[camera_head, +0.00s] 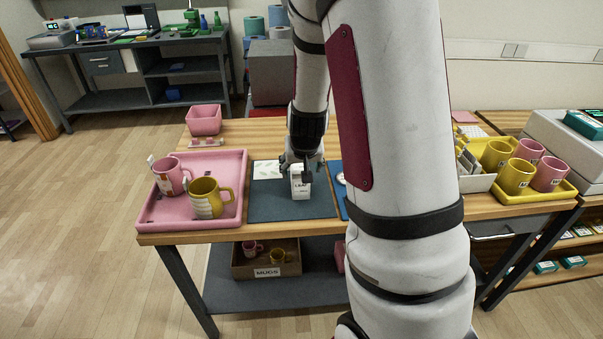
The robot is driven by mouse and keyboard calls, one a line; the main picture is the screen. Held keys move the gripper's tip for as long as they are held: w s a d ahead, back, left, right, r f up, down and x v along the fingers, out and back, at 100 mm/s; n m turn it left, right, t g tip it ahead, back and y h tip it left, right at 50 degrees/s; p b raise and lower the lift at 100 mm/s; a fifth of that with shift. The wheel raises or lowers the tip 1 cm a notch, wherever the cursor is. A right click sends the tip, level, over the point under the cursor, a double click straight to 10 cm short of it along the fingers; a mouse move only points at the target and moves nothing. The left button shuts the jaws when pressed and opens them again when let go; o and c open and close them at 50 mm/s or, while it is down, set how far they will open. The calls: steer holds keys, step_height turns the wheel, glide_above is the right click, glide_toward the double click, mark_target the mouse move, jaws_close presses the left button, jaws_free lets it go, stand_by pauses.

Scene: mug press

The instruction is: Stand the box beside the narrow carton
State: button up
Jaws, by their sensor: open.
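A small white carton (300,188) with dark lettering stands upright on the dark blue-grey mat (270,206) on the wooden table. I cannot tell whether it is the box or the narrow carton. My gripper (303,172) is open and points down at the top of this carton. Its fingers overlap the carton's upper part in the picture, and I cannot tell whether they touch it. No second upright carton is clear on the mat; my arm hides part of the table to the right.
A pink tray (233,203) with a pink mug (170,176) and a yellow mug (207,200) is at left. A flat pale card (267,170) lies at the mat's back. A yellow tray (563,193) with several mugs is at right. The mat's front left is clear.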

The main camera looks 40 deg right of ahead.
steer(key=s+a+r+n+y, duration=0.2)
steer(key=s+a+r, duration=0.2)
steer(key=a+r, duration=0.6)
steer(key=s+a+r+n+y, duration=0.1)
steer(key=s+a+r+n, duration=0.2)
steer(key=s+a+r, duration=0.5)
steer(key=s+a, duration=0.2)
steer(key=s, duration=0.2)
steer(key=shift+s+a+g+y, duration=0.3)
steer(key=shift+s+y, duration=0.1)
steer(key=shift+o, duration=0.4)
steer(key=s+a+r+n, duration=0.1)
steer(key=s+a, duration=0.1)
steer(key=s, duration=0.7)
steer(key=shift+n+g, duration=0.3)
steer(key=shift+n, duration=0.1)
steer(key=shift+r, duration=0.1)
